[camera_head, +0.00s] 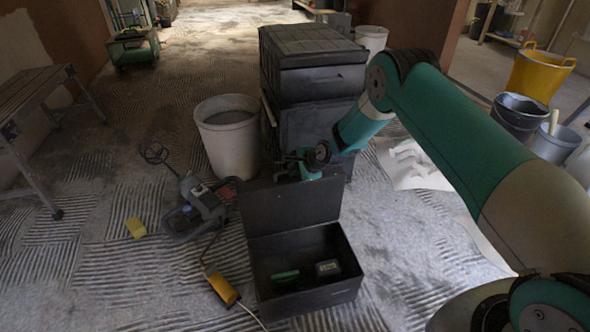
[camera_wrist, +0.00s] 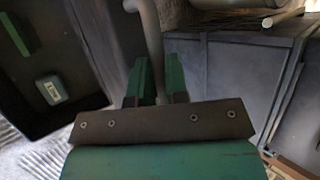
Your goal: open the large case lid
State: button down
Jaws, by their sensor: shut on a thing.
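The large case (camera_head: 318,297) is a dark open box on the floor in the head view. Its lid (camera_head: 290,206) stands raised, about upright, along the back edge. My gripper (camera_head: 303,163) is at the top of the lid. In the wrist view my gripper (camera_wrist: 157,80) has its green fingers closed around a grey bar-like handle (camera_wrist: 149,28) beside the dark lid (camera_wrist: 98,40). The exact grip point is partly hidden by the fingers. Inside the case lie a green item (camera_head: 285,276) and a small grey box with a pale label (camera_head: 328,268).
A stack of black cases (camera_head: 312,85) stands right behind the lid. A pale bucket (camera_head: 228,125) is left of it. A power tool (camera_head: 195,208) and a yellow-orange block on a cord (camera_head: 223,289) lie left of the case. Ridged plaster floor is clear at lower left.

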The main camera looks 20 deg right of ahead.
jog(key=c, duration=1.1)
grip_release()
jog(key=p+v, duration=0.4)
jog(key=v, duration=1.3)
jog(key=shift+s+d+r, duration=0.1)
jog(key=shift+r, duration=0.15)
jog(key=shift+c, duration=0.5)
